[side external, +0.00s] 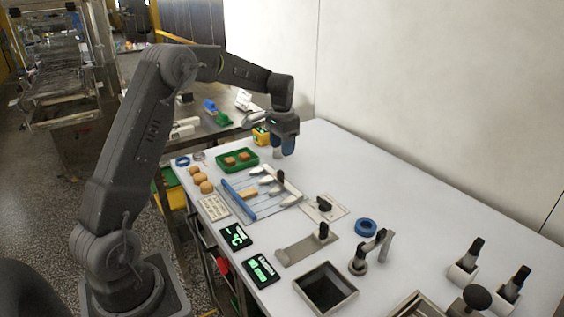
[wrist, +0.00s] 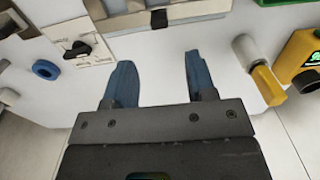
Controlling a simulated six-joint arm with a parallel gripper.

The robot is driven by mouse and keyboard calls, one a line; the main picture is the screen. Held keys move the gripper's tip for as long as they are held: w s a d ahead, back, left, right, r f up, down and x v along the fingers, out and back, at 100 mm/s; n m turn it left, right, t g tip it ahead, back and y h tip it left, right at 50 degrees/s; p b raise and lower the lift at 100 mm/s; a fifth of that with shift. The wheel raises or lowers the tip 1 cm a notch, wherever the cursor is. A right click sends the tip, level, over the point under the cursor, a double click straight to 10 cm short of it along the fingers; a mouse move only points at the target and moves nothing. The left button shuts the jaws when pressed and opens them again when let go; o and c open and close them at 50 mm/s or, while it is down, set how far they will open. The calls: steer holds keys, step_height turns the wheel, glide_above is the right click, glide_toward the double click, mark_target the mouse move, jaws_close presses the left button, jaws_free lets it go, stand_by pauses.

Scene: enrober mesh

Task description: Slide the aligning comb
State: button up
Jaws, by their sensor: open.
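The mesh panel (side external: 233,209) lies on the white table with a blue bar (side external: 240,199) along its near left edge. What looks like the aligning comb (wrist: 190,14) is a metal bar at the panel's edge with an upright black knob (side external: 281,177). The knob also shows in the wrist view (wrist: 159,18). A small tan piece (side external: 248,193) and several pale pointed pieces lie on the panel. My gripper (side external: 288,146) is above the table behind the panel, pointing down. In the wrist view its blue fingers (wrist: 158,65) are apart and empty, short of the knob.
A green tray (side external: 238,166) with tan pieces and a yellow device (side external: 261,136) stand at the far end. A valve with a yellow handle (wrist: 267,85) is right of my fingers. A black-knobbed plate (side external: 322,205) and blue ring (side external: 366,227) lie nearby.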

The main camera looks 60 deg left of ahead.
step_height(320, 180, up, 4)
steer(key=shift+r, duration=0.25)
steer(key=s+d+r+t, duration=0.1)
steer(key=s+d+r, duration=0.4)
steer(key=s+d, duration=0.15)
steer(key=s+d+r+t, duration=0.2)
steer(key=s+d+r, duration=0.25)
steer(key=d, duration=0.35)
steer(key=s+d+f+t, duration=0.1)
steer(key=s+d, duration=0.3)
steer(key=s, duration=0.4)
steer(key=s+d+f+t, duration=0.1)
steer(key=s+d+f, duration=0.2)
steer(key=s, duration=0.5)
steer(key=shift+d+t, duration=0.3)
steer(key=shift+d, duration=0.4)
